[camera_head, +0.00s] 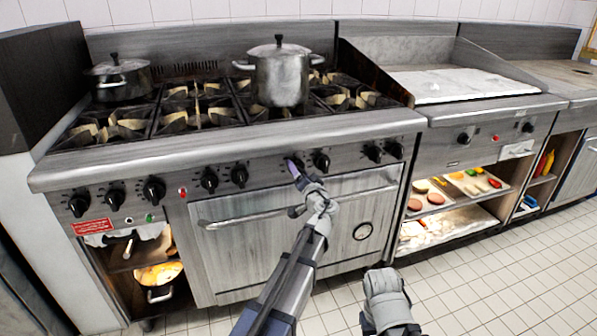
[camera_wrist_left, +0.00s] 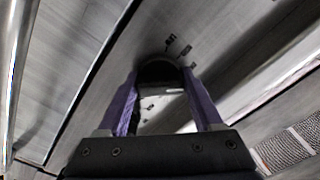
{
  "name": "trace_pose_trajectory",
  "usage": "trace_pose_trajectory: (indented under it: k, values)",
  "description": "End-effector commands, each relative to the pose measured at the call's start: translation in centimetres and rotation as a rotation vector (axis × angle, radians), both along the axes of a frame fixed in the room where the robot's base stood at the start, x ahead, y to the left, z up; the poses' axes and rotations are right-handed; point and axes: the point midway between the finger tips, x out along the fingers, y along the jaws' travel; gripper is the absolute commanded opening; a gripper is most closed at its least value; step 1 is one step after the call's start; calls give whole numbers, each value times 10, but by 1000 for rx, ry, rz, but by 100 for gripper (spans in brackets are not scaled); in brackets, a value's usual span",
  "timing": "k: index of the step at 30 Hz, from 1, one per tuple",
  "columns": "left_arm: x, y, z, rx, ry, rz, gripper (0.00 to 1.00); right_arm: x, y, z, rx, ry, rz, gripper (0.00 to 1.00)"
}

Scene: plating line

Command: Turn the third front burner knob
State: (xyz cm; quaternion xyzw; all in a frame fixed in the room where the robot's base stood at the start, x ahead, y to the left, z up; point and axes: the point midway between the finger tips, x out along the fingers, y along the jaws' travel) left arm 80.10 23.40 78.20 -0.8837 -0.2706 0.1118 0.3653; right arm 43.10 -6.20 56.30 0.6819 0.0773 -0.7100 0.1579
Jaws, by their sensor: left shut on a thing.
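A row of black burner knobs runs along the stove's front panel (camera_head: 265,165). My left gripper (camera_head: 293,167) reaches up from below to one knob near the middle of this row, and its purple fingers largely hide that knob in the head view. In the left wrist view the purple fingers of the left gripper (camera_wrist_left: 162,76) stand on both sides of the black knob (camera_wrist_left: 158,71), shut on it. Another knob (camera_head: 321,160) is just right of the gripper, and a pair (camera_head: 239,175) is to its left.
The oven door handle (camera_head: 250,208) runs below the knobs, close to my left wrist. A large pot (camera_head: 280,75) and a smaller pot (camera_head: 119,79) stand on the burners. A griddle (camera_head: 460,86) is to the right, above a shelf with food trays (camera_head: 431,203). The tiled floor at right is clear.

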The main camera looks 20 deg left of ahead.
Motion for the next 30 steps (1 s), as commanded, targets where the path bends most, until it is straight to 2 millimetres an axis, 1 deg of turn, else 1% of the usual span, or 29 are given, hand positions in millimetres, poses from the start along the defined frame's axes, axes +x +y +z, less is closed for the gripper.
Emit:
trace_pose_trajectory:
  k: [3,4,9,11,19,22,26,30]
  values:
    - [-1,0,0,-1,0,-1,12,0,0,0,0,0,0,50]
    - [-1,-1,0,0,1,-1,68,0,0,0,0,0,0,50]
    - [0,0,0,0,1,-1,87,0,0,0,0,0,0,50]
    - [0,0,0,0,1,-1,94,0,0,0,0,0,0,50]
    - [-1,0,0,1,1,0,94,0,0,0,0,0,0,50]
    - [-4,-3,0,0,1,-1,94,0,0,0,0,0,0,50]
    - [-15,-9,0,1,1,-1,94,0,0,0,0,0,0,50]
    - [-33,-21,0,1,1,-3,94,0,0,0,0,0,0,50]
